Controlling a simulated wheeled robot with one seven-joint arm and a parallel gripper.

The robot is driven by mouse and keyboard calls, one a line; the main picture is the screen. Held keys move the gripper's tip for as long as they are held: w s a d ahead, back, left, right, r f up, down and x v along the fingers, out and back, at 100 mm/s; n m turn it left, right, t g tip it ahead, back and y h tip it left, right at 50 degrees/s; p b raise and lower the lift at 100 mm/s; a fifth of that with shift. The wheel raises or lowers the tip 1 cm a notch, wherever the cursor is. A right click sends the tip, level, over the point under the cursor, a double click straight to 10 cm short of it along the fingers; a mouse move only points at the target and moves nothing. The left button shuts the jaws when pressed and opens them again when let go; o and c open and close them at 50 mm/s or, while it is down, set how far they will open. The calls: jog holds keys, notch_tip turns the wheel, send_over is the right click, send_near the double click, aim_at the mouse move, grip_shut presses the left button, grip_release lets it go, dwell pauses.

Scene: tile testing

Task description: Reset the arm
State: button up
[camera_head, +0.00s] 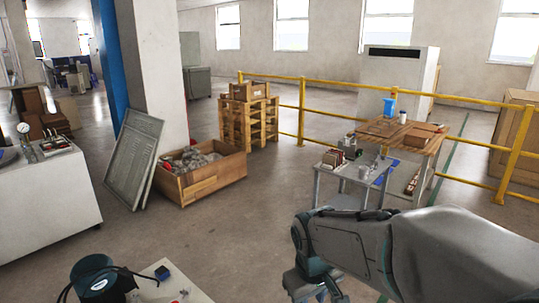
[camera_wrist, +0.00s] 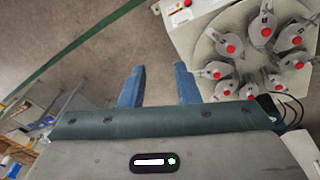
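My arm (camera_head: 430,245) reaches in from the lower right of the head view, with its elbow bent and the forearm pointing down. My gripper (camera_wrist: 159,68) shows in the wrist view as two blue fingers held apart, with only bare floor visible between them. It is open and empty. In the head view the gripper's end is at the bottom edge and mostly cut off.
The wrist view shows a round grey device (camera_wrist: 222,68) with several red-knobbed levers, right of the fingers. In the head view, a grey cart (camera_head: 343,188) stands beyond my arm, before a yellow railing (camera_head: 302,110). A wooden crate (camera_head: 210,178) stands left. The middle floor is clear.

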jog(key=s+d+r+m+p, duration=0.5)
jog(key=s+d+r+p, duration=0.1)
jog(key=s+r, duration=0.3)
jog(key=shift+s+d+r+t+y, duration=0.15)
jog(key=shift+s+t+y, duration=0.15)
jog(key=shift+s+t, duration=0.1)
jog(key=shift+w, duration=0.1)
